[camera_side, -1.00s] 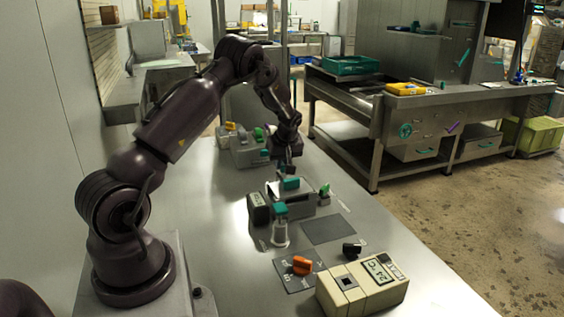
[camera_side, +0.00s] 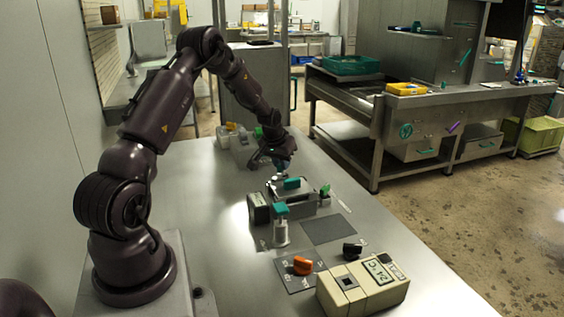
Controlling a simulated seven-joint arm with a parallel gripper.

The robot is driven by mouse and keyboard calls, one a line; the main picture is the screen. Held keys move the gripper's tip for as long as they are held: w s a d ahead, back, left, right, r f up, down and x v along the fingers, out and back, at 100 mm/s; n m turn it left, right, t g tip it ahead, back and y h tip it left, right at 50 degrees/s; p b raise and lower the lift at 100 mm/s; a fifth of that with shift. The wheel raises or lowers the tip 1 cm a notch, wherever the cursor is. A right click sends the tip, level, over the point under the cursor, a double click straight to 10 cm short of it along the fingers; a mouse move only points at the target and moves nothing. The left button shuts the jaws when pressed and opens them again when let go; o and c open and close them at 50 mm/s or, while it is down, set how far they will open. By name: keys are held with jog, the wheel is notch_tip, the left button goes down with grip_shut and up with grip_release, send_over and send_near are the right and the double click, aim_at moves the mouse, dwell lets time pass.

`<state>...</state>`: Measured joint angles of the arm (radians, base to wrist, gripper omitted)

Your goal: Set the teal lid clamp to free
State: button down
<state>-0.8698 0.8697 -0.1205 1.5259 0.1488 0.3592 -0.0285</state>
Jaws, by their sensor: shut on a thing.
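A grey lidded box (camera_side: 297,201) stands on the steel bench with a teal block (camera_side: 292,183) on its top. My gripper (camera_side: 281,168) is just behind and left of that block, tilted, at the box's far edge. It is shut on a small part there, with a bit of blue-teal showing at the fingers; this looks like the teal lid clamp, mostly hidden by the fingers. The clamp's setting cannot be read.
In front stand a clear jar with a teal top (camera_side: 281,212), a dark small box (camera_side: 258,208), an orange knob (camera_side: 302,265), a black knob (camera_side: 351,250) and a beige temperature unit (camera_side: 362,286). A green-topped piece (camera_side: 325,191) is right of the box.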

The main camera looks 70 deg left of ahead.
jog(key=m, duration=0.2)
jog(key=m+t+h, duration=0.1)
jog(key=m, duration=0.1)
jog(key=shift+s+m+h, duration=0.1)
jog(key=shift+m+h, duration=0.9)
jog(key=shift+m, duration=1)
jog(key=c, duration=1.1)
grip_release()
jog(key=shift+a, duration=0.1)
jog(key=v, duration=1.3)
jog(key=shift+f, duration=0.1)
